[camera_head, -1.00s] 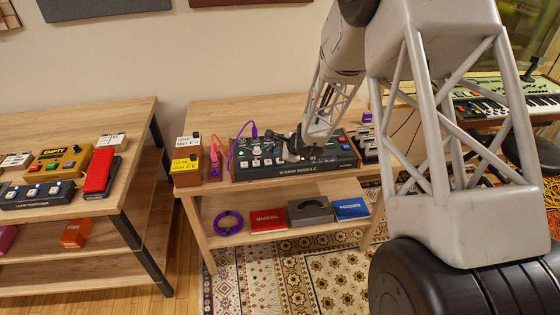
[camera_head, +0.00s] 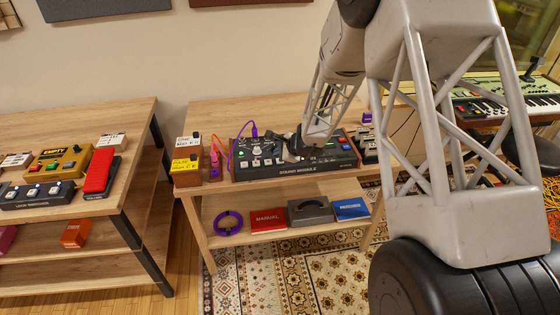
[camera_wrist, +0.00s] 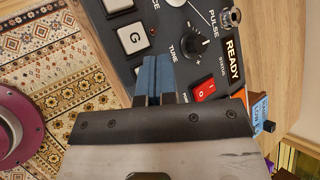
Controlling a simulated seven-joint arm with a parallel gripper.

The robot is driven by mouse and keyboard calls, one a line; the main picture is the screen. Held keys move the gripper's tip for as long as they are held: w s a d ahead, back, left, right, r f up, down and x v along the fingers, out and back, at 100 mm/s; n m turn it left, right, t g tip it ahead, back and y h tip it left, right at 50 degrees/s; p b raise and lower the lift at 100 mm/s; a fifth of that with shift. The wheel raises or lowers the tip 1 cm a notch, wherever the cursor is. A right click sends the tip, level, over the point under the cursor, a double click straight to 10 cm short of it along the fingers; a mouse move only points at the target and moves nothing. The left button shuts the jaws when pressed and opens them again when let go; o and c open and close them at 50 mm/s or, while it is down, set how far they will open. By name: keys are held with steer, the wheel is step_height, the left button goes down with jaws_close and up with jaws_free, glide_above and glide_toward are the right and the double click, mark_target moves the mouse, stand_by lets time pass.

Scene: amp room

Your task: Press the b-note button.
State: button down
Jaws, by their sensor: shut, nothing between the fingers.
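The sound module (camera_head: 330,163) is a black panel with wooden ends, lying on the right wooden table. My gripper (camera_head: 287,150) is over its left-middle part in the head view. In the wrist view, my shut, empty blue fingers (camera_wrist: 156,62) are over the black panel, between a pale square button marked G (camera_wrist: 133,38) and the TUNE knob (camera_wrist: 195,42). Another pale square button (camera_wrist: 118,5) is cut off at the top edge. No B letter is readable in either view. Whether the fingertips touch the panel cannot be told.
A red switch (camera_wrist: 204,90) and a READY display (camera_wrist: 233,58) lie right of the fingers. An orange and a purple cable (camera_head: 233,143) are at the module's left. More devices (camera_head: 368,145) stand right.

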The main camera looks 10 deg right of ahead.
steer(key=shift+f, duration=0.8)
stand_by(1.3)
steer(key=shift+r, duration=0.85)
steer(key=shift+r, duration=0.1)
steer(key=shift+r, duration=2.45)
